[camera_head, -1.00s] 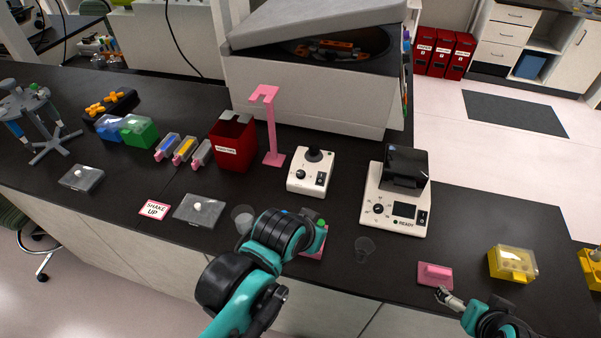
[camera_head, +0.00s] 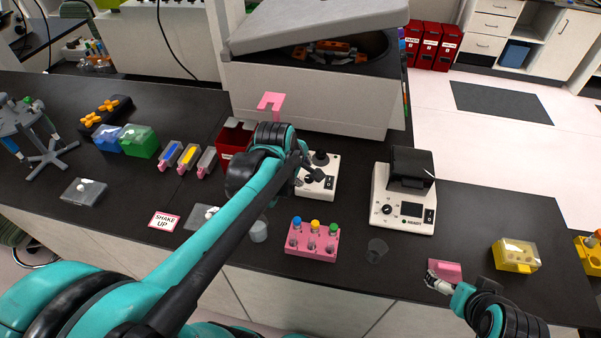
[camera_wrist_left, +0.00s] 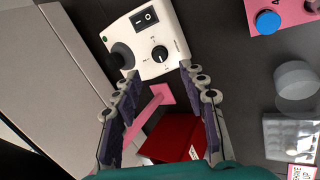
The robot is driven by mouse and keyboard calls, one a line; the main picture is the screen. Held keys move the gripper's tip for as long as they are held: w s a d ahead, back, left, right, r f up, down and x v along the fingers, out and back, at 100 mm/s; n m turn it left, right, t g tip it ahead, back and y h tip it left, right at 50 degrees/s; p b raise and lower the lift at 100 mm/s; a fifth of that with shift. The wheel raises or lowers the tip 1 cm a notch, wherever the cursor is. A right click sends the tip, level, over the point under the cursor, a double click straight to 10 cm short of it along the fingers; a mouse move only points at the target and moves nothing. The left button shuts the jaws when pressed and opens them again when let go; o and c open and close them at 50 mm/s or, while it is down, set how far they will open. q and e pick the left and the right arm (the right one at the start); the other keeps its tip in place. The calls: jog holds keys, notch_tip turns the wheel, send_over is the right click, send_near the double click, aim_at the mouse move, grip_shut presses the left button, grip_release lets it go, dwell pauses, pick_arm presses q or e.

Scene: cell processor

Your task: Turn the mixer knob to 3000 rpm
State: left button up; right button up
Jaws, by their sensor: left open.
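The mixer (camera_head: 318,186) is a small white box with a black round cup on top, in the middle of the bench. My left arm partly covers it in the head view. In the left wrist view the mixer (camera_wrist_left: 146,36) shows its black knob (camera_wrist_left: 159,54) with a white pointer line, and a rocker switch (camera_wrist_left: 145,17). The dial's marks are too small to read. My left gripper (camera_wrist_left: 162,76) is open and empty, its fingers spread on either side just short of the knob. My right gripper (camera_head: 434,281) is beside a pink block at the front right; its jaw state is unclear.
A red bin (camera_head: 232,140) and a pink stand (camera_head: 271,101) are close to the left arm. A pink rack (camera_head: 312,246) with several tubes is in front of the mixer. A large centrifuge (camera_head: 300,85) is behind.

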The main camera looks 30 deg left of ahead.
aim_at(308, 178)
pick_arm(q)
jog(key=b+x, duration=0.3)
jog(key=x, duration=0.5)
jog(key=shift+r, duration=0.1)
grip_shut()
